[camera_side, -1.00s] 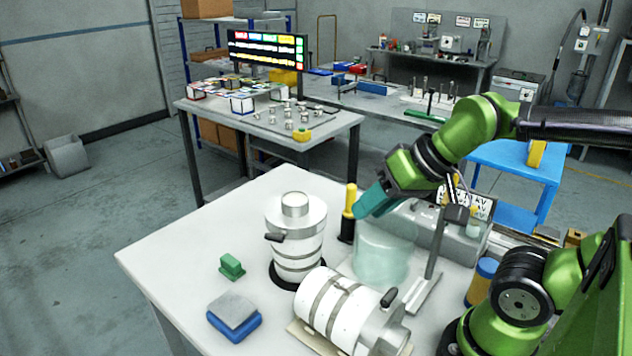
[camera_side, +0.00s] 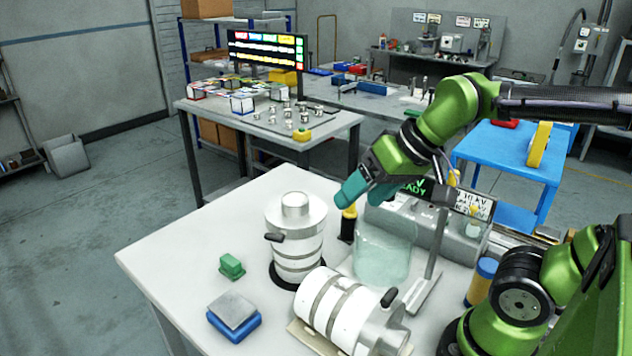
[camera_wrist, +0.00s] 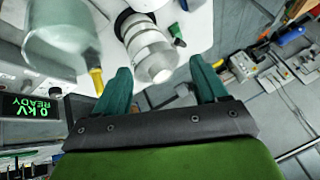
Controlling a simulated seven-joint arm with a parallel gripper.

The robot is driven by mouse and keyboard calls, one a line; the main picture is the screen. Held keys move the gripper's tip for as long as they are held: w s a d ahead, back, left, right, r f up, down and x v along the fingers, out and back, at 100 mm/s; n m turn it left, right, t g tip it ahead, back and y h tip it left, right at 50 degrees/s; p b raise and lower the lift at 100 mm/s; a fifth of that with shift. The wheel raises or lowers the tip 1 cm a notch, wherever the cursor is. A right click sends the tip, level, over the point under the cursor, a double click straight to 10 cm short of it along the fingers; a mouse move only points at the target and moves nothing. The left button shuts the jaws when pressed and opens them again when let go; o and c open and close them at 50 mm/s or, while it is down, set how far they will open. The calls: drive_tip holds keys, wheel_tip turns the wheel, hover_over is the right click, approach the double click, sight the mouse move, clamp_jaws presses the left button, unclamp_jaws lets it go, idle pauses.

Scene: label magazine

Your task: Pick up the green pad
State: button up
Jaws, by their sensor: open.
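The green pad (camera_side: 231,266) is a small green block on the white table (camera_side: 180,250), left of the upright white cylinder. In the wrist view a small dark green piece that looks like the pad (camera_wrist: 177,34) shows just right of that cylinder. My gripper (camera_side: 352,192) has teal fingers and is open and empty. It is high above the table, behind and to the right of the upright cylinder, well apart from the pad. In the wrist view its two fingers (camera_wrist: 160,80) stand wide apart with the cylinder seen between them.
The upright banded cylinder (camera_side: 297,240) stands between my gripper and the pad. A second cylinder (camera_side: 345,310) lies on its side in front. A clear vessel (camera_side: 383,255) and a yellow-handled tool (camera_side: 349,215) stand nearby. A grey-topped blue block (camera_side: 234,317) sits near the front left.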

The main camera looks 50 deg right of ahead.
drive_tip(key=w+a+r+n+g, duration=0.1)
drive_tip(key=w+r+g, duration=0.15)
drive_tip(key=w, duration=0.65)
drive_tip(key=n+g+h, duration=0.2)
drive_tip(key=n+g, duration=0.1)
drive_tip(key=g, duration=0.1)
hover_over(230, 259)
wheel_tip(230, 259, down, 11)
wheel_tip(230, 259, down, 17)
drive_tip(key=shift+r, duration=0.15)
drive_tip(key=shift+c, duration=0.4)
drive_tip(key=c, duration=1.1)
drive_tip(key=shift+o, duration=0.2)
wheel_tip(230, 259, up, 10)
drive_tip(key=shift+r, duration=0.1)
